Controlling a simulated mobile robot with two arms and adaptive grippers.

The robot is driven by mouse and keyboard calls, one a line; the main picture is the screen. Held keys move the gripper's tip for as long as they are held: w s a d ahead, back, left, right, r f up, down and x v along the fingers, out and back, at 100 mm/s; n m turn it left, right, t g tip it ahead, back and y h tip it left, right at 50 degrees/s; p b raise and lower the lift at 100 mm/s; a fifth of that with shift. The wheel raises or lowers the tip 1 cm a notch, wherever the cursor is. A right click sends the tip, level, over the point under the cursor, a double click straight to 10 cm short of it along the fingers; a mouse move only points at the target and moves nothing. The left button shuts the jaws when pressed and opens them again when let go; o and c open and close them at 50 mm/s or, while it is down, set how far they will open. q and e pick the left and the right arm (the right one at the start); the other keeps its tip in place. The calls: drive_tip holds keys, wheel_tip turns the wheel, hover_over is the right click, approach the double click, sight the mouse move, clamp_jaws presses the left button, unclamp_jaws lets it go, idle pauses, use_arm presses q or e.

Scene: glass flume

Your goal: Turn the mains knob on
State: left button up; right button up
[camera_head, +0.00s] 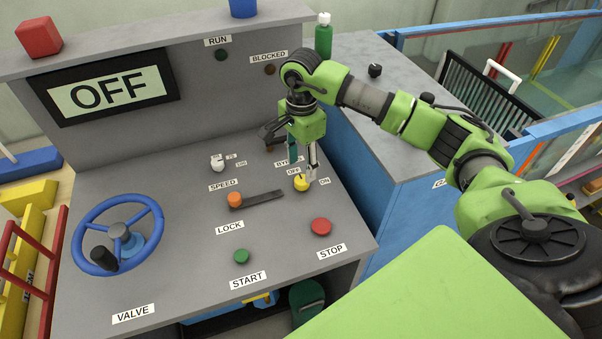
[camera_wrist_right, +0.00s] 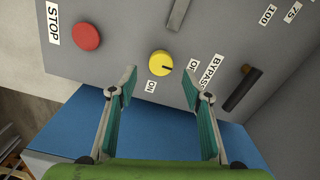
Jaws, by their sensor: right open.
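The yellow knob (camera_head: 302,184) sits on the grey console between small OFF and ON labels. It also shows in the right wrist view (camera_wrist_right: 160,62), where its dark pointer mark points toward the OFF label, and the ON label lies just below it. My right gripper (camera_head: 303,165) points down close over the knob. In the wrist view its open fingers (camera_wrist_right: 160,84) stand either side of the knob's line, with nothing between them. Whether a finger touches the knob cannot be told. The display (camera_head: 107,94) reads OFF. My left gripper is not in view.
Near the knob are the red STOP button (camera_head: 321,226), the orange-ended LOCK lever (camera_head: 235,200) and the white SPEED knob (camera_head: 217,163). A dark BYPASS lever (camera_wrist_right: 242,88) stands beside it. The green START button (camera_head: 241,256) and blue valve wheel (camera_head: 85,222) are farther left.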

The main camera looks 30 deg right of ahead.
sight(301, 180)
wheel_tip(301, 180, down, 4)
drive_tip(key=shift+w+f+p, duration=0.1)
drive_tip(key=shift+f+p, duration=0.15)
drive_tip(key=shift+p, duration=0.2)
drive_tip(key=shift+f, duration=0.5)
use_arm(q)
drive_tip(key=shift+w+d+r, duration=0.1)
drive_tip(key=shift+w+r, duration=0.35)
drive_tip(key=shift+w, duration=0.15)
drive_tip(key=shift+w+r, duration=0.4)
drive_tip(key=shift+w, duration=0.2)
use_arm(e)
drive_tip(key=shift+f, duration=0.15)
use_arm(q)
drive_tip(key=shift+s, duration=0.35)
use_arm(e)
drive_tip(key=c, duration=1.1)
